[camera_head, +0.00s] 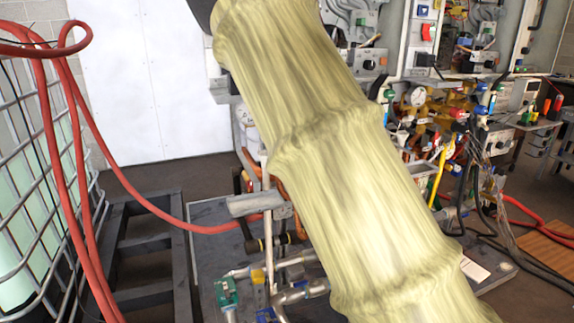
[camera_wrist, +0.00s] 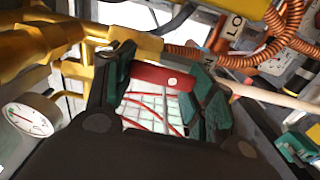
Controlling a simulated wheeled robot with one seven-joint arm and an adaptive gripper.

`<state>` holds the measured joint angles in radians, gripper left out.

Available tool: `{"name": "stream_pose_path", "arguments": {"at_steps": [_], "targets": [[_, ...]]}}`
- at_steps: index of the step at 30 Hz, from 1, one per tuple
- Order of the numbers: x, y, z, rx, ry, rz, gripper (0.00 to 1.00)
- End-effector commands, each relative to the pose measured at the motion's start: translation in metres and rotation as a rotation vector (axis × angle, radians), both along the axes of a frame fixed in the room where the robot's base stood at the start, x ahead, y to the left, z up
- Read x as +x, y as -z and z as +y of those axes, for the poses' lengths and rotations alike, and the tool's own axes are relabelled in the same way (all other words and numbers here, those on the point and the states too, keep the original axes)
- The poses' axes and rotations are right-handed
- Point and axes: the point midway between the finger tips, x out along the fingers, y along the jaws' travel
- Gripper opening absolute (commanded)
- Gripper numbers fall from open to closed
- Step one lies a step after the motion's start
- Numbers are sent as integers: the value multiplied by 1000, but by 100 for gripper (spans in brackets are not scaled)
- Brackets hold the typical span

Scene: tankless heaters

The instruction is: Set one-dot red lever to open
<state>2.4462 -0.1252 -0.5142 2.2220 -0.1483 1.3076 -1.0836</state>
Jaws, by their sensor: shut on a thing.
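The red lever with one white dot (camera_wrist: 150,75) lies across the space between my fingers in the wrist view. My gripper (camera_wrist: 163,80) has dark fingers with green pads, one at each end of the visible red part, and is shut on the lever. The lever's ends are partly hidden by the pads. In the head view, my arm in its pale yellow cover fills the middle, and neither the gripper nor this lever can be made out.
In the wrist view, brass-coloured pipes (camera_wrist: 40,45) and a round gauge (camera_wrist: 32,116) are at left, and a ribbed copper hose (camera_wrist: 262,50) is at upper right. In the head view, a red hose (camera_head: 130,187) and a caged tank (camera_head: 32,195) stand left; cluttered equipment fills the right.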

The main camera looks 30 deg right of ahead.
Motion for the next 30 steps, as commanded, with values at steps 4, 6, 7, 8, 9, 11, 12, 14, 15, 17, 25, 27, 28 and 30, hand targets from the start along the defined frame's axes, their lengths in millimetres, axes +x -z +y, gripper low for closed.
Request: {"name": "stream_pose_path", "arguments": {"at_steps": [4, 6, 7, 8, 9, 11, 12, 14, 15, 17, 25, 27, 28, 30], "targets": [[-1, 1, -1, 1, 3, 1, 62], [-1, 1, -1, 1, 2, 1, 75], [-1, 1, -1, 1, 2, 1, 78], [0, 1, -1, 1, 2, 1, 78], [0, 1, 0, 1, 2, 1, 78], [0, 1, 0, 1, 1, 1, 78], [0, 1, 0, 1, 1, 1, 78], [0, 0, 0, 1, 1, 1, 78], [0, 0, 0, 1, 0, 1, 78], [-1, 0, 0, 1, 0, 1, 78], [-27, 0, 5, 0, 1, 2, 78], [-39, 0, 8, 0, 1, 2, 78], [-45, 1, 9, 2, 1, 3, 78], [-58, 1, 11, 2, 1, 3, 78]]}}
